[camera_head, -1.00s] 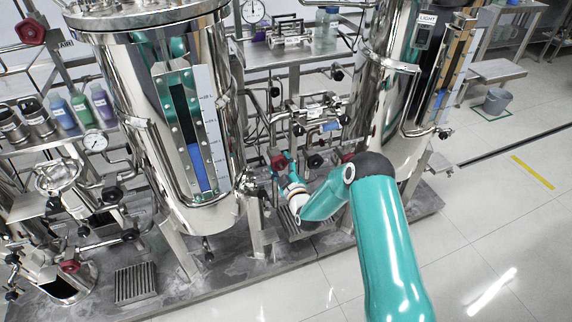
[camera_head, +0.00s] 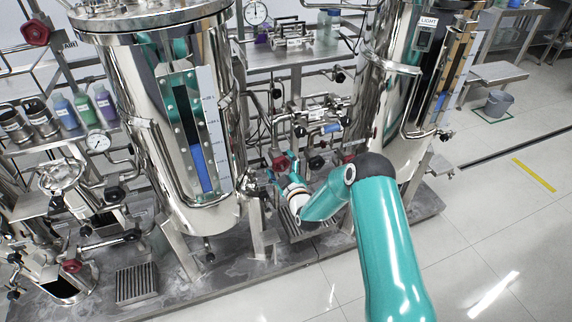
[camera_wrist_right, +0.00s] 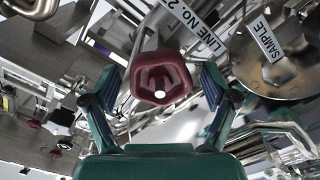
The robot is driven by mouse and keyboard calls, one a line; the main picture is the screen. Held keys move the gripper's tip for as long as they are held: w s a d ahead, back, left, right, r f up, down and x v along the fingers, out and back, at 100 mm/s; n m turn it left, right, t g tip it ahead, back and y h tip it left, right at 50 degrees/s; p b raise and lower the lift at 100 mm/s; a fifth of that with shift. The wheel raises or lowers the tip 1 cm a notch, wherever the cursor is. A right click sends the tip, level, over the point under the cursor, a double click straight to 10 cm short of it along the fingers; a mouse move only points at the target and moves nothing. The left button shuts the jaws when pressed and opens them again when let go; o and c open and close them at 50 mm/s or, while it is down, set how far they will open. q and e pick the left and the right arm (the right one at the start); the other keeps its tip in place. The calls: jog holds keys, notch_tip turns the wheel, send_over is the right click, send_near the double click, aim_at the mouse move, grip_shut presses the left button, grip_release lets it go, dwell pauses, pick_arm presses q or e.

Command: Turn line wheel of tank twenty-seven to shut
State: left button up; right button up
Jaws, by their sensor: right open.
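A dark red line wheel (camera_wrist_right: 160,78) sits in the middle of the right wrist view, below a white tag (camera_wrist_right: 196,22) that reads "LINE NO. 2" with its end cut off. My right gripper (camera_wrist_right: 160,92) is open, with one finger on each side of the wheel and a visible gap on both sides. In the head view my right gripper (camera_head: 284,174) is small and partly hidden by its own wrist, close to the red wheel (camera_head: 281,163) between the two tanks. The left tank (camera_head: 170,130) has a sight gauge with blue liquid. My left gripper is not in view.
A "SAMPLE" tag (camera_wrist_right: 264,38) and a round steel part (camera_wrist_right: 275,70) are right of the wheel. Pipes and small black valves crowd the skid. The right tank (camera_head: 400,100) stands beside my right arm. The tiled floor (camera_head: 480,240) at the right is open.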

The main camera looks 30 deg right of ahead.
jog(key=shift+s, duration=0.1)
jog(key=v, duration=1.1)
jog(key=shift+s+a, duration=0.2)
jog(key=shift+s, duration=0.15)
jog(key=shift+f, duration=0.2)
jog(key=s+d+f+m+g+h, duration=0.2)
jog(key=s+d+f+g+h, duration=0.1)
jog(key=d+g+h, duration=0.15)
jog(key=w+a+r+b, duration=0.1)
jog(key=a+r+b, duration=0.1)
jog(key=a+r, duration=0.65)
jog(key=shift+y, duration=0.35)
jog(key=x, duration=0.5)
jog(key=f+x, duration=0.1)
jog(key=x, duration=0.5)
jog(key=a+x, duration=0.1)
jog(key=x, duration=0.4)
jog(key=shift+w+f, duration=0.25)
jog(key=shift+w, duration=0.05)
